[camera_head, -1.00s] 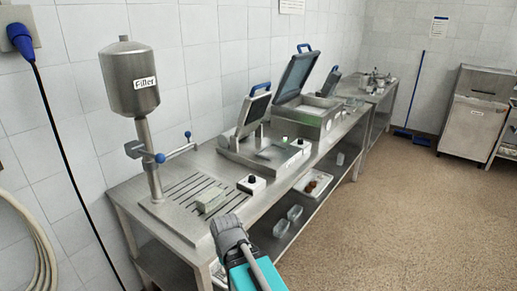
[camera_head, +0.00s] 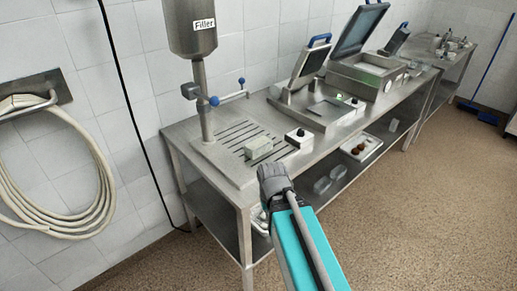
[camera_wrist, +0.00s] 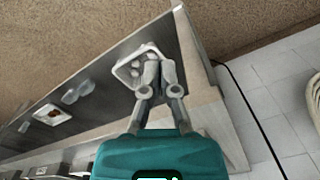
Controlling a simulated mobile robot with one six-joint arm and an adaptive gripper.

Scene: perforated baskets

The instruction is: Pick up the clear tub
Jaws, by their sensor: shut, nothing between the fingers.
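Two clear tubs sit side by side on the lower shelf under the steel bench, one nearer (camera_head: 322,185) and one just behind it (camera_head: 338,172). They also show in the wrist view, at left, as pale see-through shapes (camera_wrist: 70,97) (camera_wrist: 83,87). My gripper (camera_wrist: 156,72) is shut and empty, pointing down over the near end of the bench, apart from the tubs. In the head view my own wrist hides its fingers. A pale box-shaped item (camera_head: 258,148) rests on the slotted plate below the filler; I cannot tell its material.
A white tray with brown items (camera_head: 360,147) lies farther along the shelf. Another white tray (camera_wrist: 126,70) shows beside my fingers. The bench top (camera_head: 183,132) carries the filler (camera_head: 191,27), a black-knobbed box (camera_head: 298,138) and lidded machines.

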